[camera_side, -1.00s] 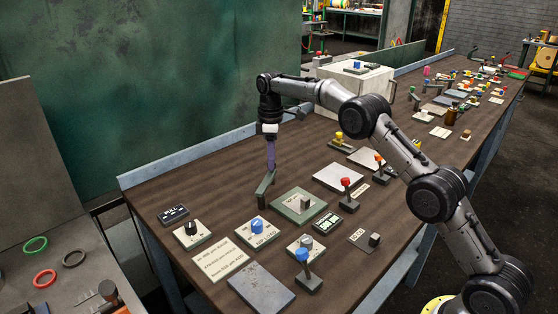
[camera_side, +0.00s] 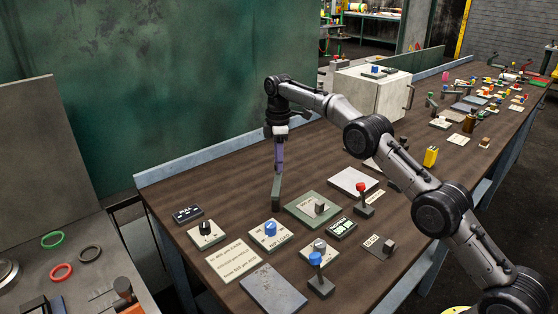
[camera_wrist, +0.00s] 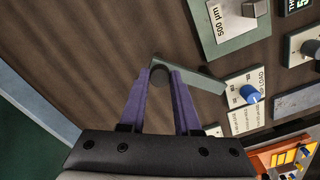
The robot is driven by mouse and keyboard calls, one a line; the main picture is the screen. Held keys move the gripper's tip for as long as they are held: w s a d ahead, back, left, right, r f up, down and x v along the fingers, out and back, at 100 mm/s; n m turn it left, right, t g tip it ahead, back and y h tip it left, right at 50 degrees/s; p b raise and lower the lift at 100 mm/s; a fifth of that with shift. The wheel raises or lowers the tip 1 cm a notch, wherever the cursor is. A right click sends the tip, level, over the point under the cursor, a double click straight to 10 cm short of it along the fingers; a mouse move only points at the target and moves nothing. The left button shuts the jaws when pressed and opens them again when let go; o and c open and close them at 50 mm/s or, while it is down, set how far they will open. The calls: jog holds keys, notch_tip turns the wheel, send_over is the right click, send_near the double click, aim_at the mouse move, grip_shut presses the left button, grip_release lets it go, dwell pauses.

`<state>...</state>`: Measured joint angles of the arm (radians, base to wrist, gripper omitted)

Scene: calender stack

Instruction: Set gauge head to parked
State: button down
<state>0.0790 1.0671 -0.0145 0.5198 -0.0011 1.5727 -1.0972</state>
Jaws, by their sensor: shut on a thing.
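My gripper (camera_side: 278,172) has purple fingers and points down over the near left part of the bench. It is shut on the end of a grey-green lever (camera_side: 276,192). In the wrist view, the fingertips (camera_wrist: 160,72) close around a dark round end of this lever (camera_wrist: 202,83), whose bar runs off to the right. I cannot read a label that names the gauge head, so I cannot tell which control it is.
Right of the lever is a green plate (camera_side: 300,213) with a grey block. Nearer are a blue-knob panel (camera_side: 270,231), a text card (camera_side: 232,262), a blue-topped lever (camera_side: 316,262) and a grey slab (camera_side: 272,289). A red-topped lever (camera_side: 361,190) stands to the right.

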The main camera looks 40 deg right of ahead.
jog(key=c, duration=0.8)
grip_release()
jog(key=shift+w+a+r, duration=0.1)
jog(key=shift+w+r, duration=0.05)
jog(key=shift+r, duration=0.05)
jog(key=shift+o, duration=0.9)
jog(key=shift+f, duration=0.1)
jog(key=shift+r, duration=1.55)
jog(key=shift+s+r, duration=0.35)
jog(key=shift+r, duration=0.1)
jog(key=s+a+r, duration=0.1)
jog(key=s+r, duration=0.8)
jog(key=s, duration=0.4)
jog(key=shift+s, duration=0.2)
